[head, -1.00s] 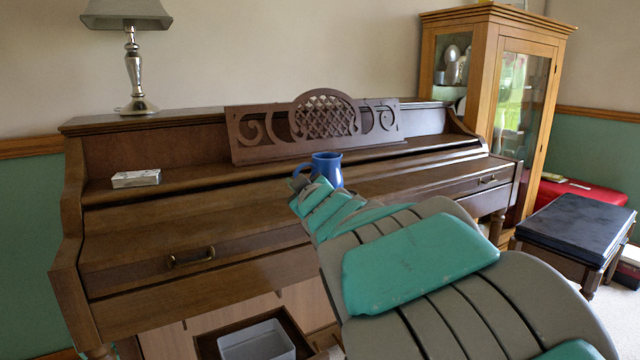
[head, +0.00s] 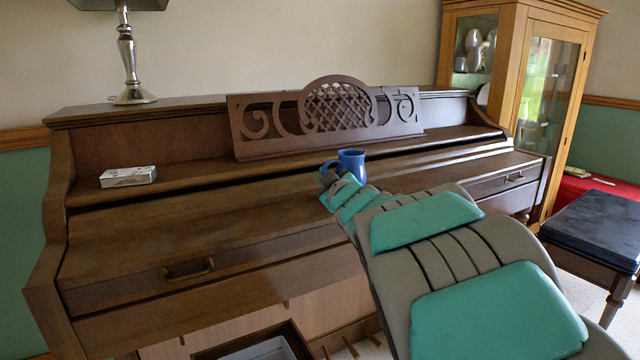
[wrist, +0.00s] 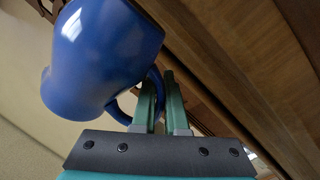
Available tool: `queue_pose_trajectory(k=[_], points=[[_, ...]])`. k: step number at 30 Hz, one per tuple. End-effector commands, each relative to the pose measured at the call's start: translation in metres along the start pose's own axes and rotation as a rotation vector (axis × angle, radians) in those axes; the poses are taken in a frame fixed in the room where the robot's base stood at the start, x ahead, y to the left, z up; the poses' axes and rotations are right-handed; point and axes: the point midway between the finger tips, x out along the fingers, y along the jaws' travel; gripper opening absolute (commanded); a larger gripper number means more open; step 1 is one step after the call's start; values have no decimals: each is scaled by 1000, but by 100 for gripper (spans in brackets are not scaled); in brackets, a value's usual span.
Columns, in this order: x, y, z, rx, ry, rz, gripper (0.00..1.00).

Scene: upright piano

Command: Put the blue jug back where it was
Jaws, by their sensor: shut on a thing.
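The blue jug (head: 352,164) is in the head view, upright in front of the piano's music rest, at the far end of my arm. In the wrist view the jug (wrist: 100,55) is large at the upper left. My gripper (wrist: 158,95) is shut on the jug's handle, with its green fingers either side of it. In the head view my gripper (head: 329,176) is small and partly hidden by my arm. I cannot tell from these views whether the jug's base touches the piano.
The upright piano (head: 200,235) fills the middle, with a silver box (head: 128,177) on its left ledge and a lamp (head: 126,60) on top. A glass-fronted cabinet (head: 520,80) and a dark padded bench (head: 600,225) stand at the right. The piano lid between box and jug is clear.

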Motion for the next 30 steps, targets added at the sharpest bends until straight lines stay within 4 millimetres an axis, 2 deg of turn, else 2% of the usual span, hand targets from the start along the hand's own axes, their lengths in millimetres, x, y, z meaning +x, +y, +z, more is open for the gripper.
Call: queue_pose_trajectory(k=[1, 3, 14, 15, 22, 30], points=[[-1, -4, 9, 0, 0, 0, 0], [-2, -5, 12, 0, 2, -1, 0], [-2, -7, 14, 0, 4, -1, 0], [-2, -6, 13, 0, 4, -2, 14], [-2, -6, 13, 0, 3, -2, 40], [-2, -6, 12, 0, 2, -2, 41]])
